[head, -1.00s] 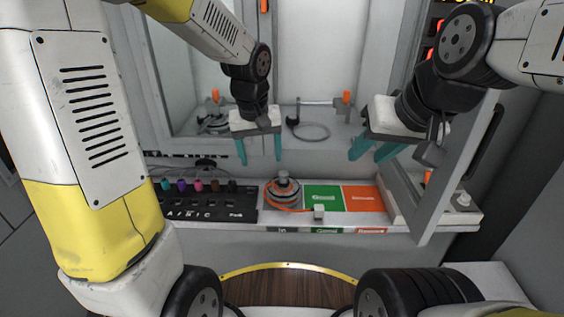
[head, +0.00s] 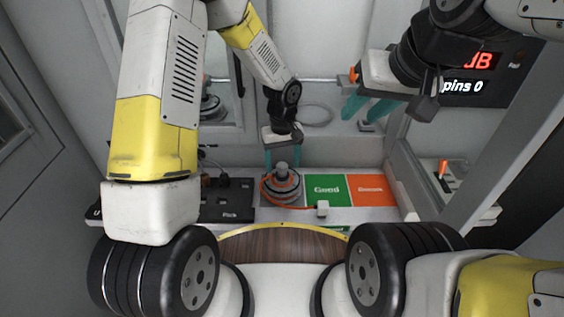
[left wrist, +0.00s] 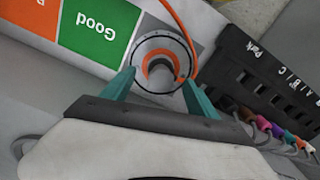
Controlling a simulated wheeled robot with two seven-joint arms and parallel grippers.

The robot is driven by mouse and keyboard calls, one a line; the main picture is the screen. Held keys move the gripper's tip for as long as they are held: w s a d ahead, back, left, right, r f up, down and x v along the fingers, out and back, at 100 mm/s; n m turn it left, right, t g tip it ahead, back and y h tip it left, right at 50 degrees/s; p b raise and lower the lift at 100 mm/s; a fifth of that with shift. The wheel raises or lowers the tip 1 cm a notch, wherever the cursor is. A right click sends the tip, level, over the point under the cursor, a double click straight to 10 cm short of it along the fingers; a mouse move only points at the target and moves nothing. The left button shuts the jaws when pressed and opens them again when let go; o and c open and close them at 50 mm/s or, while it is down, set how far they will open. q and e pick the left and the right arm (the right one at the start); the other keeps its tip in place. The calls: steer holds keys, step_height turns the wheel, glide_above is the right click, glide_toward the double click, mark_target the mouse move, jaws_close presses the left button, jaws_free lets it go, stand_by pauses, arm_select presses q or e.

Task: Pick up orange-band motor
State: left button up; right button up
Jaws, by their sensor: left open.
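The orange-band motor (head: 282,188) sits upright on the bench, a grey round hub with an orange band and a shaft on top. An orange cable runs from it to a white plug (head: 322,208). My left gripper (head: 282,158) is open just above the motor, its teal fingers either side of the shaft in the picture. In the left wrist view the motor (left wrist: 160,60) lies between and just beyond the open fingertips; contact cannot be told. My right gripper (head: 368,108) is open and empty, up to the right.
A green "Good" pad (head: 326,188) and an orange pad (head: 372,189) lie right of the motor. A black connector block (head: 228,200) stands left of it, with coloured plugs (left wrist: 275,130). Another motor (head: 211,106) sits in the rear cabinet. A slanted frame edge (head: 490,165) borders the right.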

mark_target(282, 178)
arm_select(q)
steer(key=shift+f, duration=1.5)
steer(key=shift+r, duration=0.1)
jaws_close()
